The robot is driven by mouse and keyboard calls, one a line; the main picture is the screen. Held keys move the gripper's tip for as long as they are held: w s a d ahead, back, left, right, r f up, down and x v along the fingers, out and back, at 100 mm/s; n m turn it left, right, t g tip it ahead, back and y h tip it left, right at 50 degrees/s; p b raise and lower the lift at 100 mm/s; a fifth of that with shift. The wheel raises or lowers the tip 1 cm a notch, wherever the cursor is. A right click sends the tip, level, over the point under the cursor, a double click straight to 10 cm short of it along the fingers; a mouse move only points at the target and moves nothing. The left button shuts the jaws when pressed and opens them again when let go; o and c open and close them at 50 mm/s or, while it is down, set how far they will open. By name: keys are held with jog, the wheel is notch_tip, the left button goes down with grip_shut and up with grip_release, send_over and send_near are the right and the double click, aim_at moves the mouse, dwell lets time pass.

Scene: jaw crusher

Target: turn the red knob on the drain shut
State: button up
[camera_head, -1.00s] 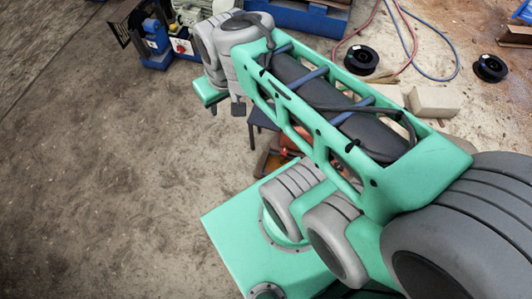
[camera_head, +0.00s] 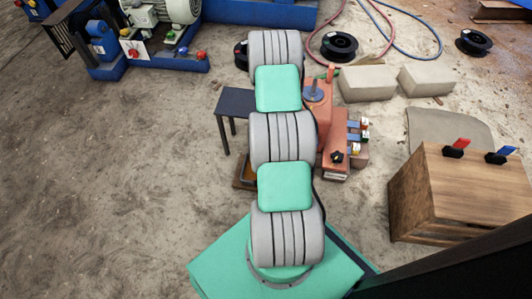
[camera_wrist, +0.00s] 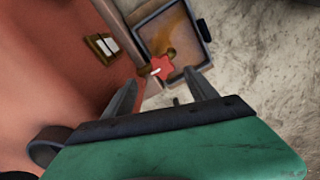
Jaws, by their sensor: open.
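In the wrist view, the star-shaped red knob (camera_wrist: 161,67) shows beyond and between the fingertips of my gripper (camera_wrist: 161,83). It sits at the end of a short pipe, the drain (camera_wrist: 148,71), beside a reddish machine wall (camera_wrist: 60,55). My gripper is open, with one finger to each side of the knob in the picture and nothing between them. A gap seems to remain between the fingertips and the knob. In the head view my arm hides the knob and my gripper.
A shallow stained tray (camera_wrist: 207,52) lies on the floor by the drain. In the head view the orange-red machine (camera_head: 322,118) stands right of my arm. A dark small table (camera_head: 236,101) stands left, and a wooden box (camera_head: 455,190) stands at right.

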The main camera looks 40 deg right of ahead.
notch_tip(320, 180, down, 7)
jog(key=b, duration=0.2)
jog(key=shift+a+b, duration=0.1)
jog(key=shift+b, duration=0.2)
jog(key=c, duration=1.4)
